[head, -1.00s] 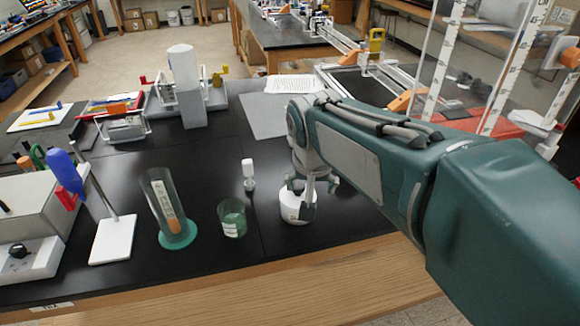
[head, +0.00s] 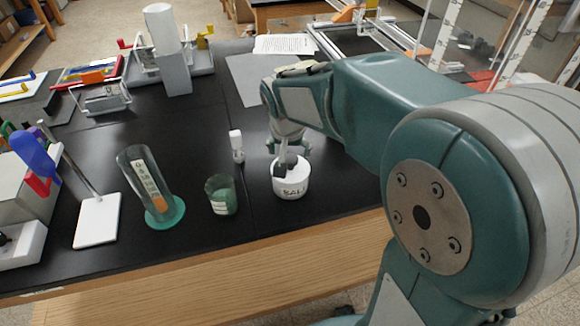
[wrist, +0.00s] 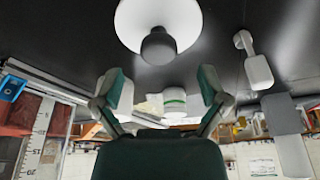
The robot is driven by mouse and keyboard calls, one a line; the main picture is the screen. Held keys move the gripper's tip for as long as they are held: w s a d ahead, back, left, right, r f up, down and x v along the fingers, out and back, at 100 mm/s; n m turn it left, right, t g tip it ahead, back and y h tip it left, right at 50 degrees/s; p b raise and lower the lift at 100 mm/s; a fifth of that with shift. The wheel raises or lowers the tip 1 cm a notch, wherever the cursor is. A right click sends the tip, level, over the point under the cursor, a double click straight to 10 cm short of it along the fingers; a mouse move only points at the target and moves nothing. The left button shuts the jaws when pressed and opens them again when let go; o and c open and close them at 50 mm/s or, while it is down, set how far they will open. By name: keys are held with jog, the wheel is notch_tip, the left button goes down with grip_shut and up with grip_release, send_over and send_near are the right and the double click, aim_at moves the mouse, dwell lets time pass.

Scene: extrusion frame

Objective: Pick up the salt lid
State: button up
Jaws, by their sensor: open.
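The white salt container (head: 291,188) stands upright on the black bench near its front edge, with dark lettering on its side. Its white lid (wrist: 135,18) shows from above in the wrist view, with a dark round knob (wrist: 158,46) at its middle. The lid appears to sit on the container. My gripper (head: 287,147) is just above and behind the container in the head view and partly overlaps the knob. In the wrist view my gripper (wrist: 160,86) has its two fingers spread apart, with nothing held between them. The knob shows beyond the fingertips, apart from them.
A small white-capped bottle (head: 237,147), a green beaker (head: 221,196) and a glass cylinder (head: 148,185) on a green base stand left of the container. A stand with a white base (head: 97,220) is farther left. Paper (head: 286,44) lies behind. Bare bench lies around the container.

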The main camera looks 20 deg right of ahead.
aim_at(290, 158)
jog(key=x, duration=0.3)
jog(key=shift+f, duration=0.4)
jog(key=c, duration=1.1)
jog(key=shift+c, duration=0.2)
